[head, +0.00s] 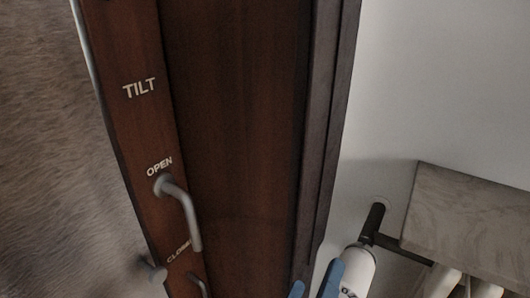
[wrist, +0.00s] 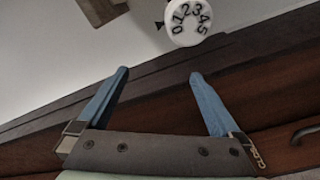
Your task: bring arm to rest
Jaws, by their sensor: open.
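My gripper (head: 317,275) shows at the bottom edge of the head view, with only the ends of its two blue fingers in frame. In the wrist view my gripper (wrist: 159,73) is open, its fingers spread wide with nothing between them. Behind the fingers runs a dark brown wooden frame. The rest of my arm is out of view.
A dark wooden panel (head: 235,120) carries TILT, OPEN and CLOSE labels and a grey metal handle (head: 181,212). A white numbered dial (wrist: 189,22) is near the fingers; it also shows in the head view (head: 358,268). A grey stone-like slab (head: 470,215) is at right.

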